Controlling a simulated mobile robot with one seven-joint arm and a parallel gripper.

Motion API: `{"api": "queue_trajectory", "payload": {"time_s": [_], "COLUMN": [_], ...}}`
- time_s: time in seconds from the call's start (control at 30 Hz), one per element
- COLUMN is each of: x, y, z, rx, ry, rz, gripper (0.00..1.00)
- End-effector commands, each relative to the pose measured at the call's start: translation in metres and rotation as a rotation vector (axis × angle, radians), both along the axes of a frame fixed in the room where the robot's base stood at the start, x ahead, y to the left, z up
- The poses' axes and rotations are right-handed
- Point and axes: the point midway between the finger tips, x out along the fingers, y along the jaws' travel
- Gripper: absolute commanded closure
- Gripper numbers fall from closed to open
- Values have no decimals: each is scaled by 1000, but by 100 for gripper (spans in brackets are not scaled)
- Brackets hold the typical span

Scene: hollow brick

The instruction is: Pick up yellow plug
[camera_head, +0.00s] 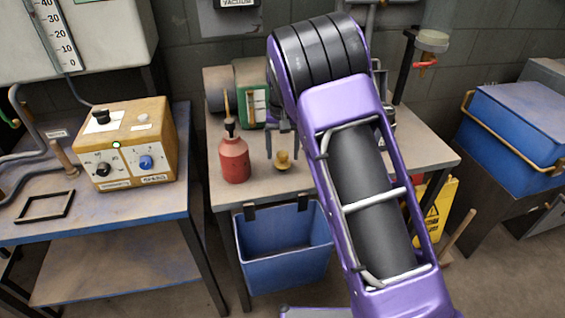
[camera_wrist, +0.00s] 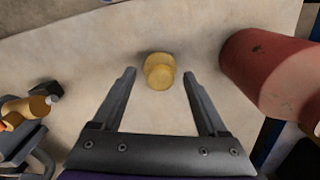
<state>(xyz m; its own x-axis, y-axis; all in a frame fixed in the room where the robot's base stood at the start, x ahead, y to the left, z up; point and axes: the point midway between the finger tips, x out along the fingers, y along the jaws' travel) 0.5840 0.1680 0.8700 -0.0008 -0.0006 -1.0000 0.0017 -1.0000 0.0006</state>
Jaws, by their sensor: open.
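The yellow plug (camera_head: 283,163) stands on the middle workbench, a small rounded yellow piece. In the wrist view the plug (camera_wrist: 160,74) lies between and slightly beyond the fingertips, with bare bench around it. My gripper (camera_head: 283,148) is open over the plug. In the wrist view the fingers of my gripper (camera_wrist: 159,76) are spread on either side of the plug, with a gap on both sides. I cannot tell the exact height of the fingertips above the bench.
A red bottle (camera_head: 235,160) stands close left of the plug; in the wrist view the bottle (camera_wrist: 272,75) is right of my fingers. The workbench (camera_head: 218,196) has a machine behind the plug. A blue bin (camera_head: 285,255) hangs at its front. A yellow control box (camera_head: 127,145) sits left.

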Motion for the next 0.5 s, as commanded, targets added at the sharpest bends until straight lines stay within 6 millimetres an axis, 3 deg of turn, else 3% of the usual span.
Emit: {"api": "queue_trajectory", "payload": {"time_s": [0.1,0.3,0.5], "x": [-1,0,0], "y": [1,1,1], "z": [-14,-14,-14], "rx": [1,1,1], "ry": [0,-1,-1], "rz": [1,1,1], "gripper": [24,24,58]}}
